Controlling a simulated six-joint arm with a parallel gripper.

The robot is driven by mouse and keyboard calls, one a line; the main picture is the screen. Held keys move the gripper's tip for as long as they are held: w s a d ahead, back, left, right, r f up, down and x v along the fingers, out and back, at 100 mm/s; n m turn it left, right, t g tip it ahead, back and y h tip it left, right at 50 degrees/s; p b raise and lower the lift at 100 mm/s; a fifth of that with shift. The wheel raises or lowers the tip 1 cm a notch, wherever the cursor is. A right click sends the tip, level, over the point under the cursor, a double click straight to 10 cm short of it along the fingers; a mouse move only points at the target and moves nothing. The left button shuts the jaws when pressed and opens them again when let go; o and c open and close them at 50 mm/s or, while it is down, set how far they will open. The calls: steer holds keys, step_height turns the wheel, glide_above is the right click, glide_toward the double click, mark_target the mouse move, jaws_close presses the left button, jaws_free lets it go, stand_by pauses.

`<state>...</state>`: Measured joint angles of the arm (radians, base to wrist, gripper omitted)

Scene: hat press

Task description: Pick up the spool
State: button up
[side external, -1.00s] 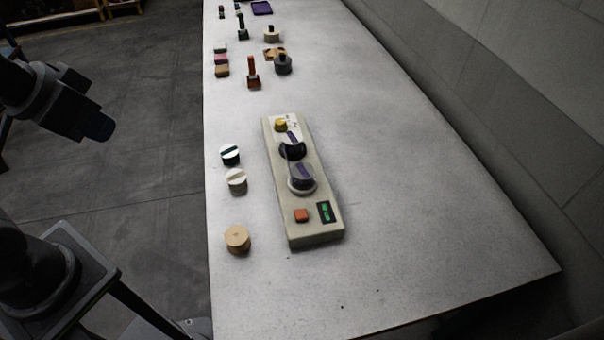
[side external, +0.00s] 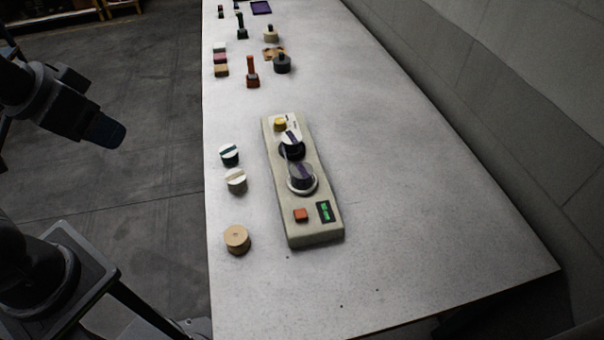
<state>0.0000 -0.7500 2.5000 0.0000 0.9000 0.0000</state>
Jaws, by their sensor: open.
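A tan wooden spool (side external: 237,239), round and low, stands upright near the left edge of the table, in the lower middle of the side view. My gripper (side external: 109,133) is at the left of the picture, in the air over the floor and outside the table edge. It is well apart from the spool, with a wide gap between them. It is open and I see nothing held in it. Its fingertips are dark and small here.
A long beige device (side external: 315,228) with dark round parts, a red button and a green display stands right of the spool. Several stamps and blocks stand farther back. The right side is clear.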

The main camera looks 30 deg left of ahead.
steer(key=shift+o, duration=1.3)
steer(key=m+g+h, duration=0.1)
steer(key=m+g, duration=0.5)
steer(key=m, duration=1.4)
glide_above(302, 170)
steer(key=a, duration=0.2)
step_height(302, 170, down, 7)
steer(key=f, duration=0.5)
steer(key=d+f, duration=0.1)
steer(key=f, duration=0.2)
steer(key=shift+f, duration=0.1)
steer(key=shift+d+f, duration=0.25)
steer(key=shift+f, duration=1.1)
steer(key=shift+d+f, duration=0.25)
steer(key=shift+f, duration=1.05)
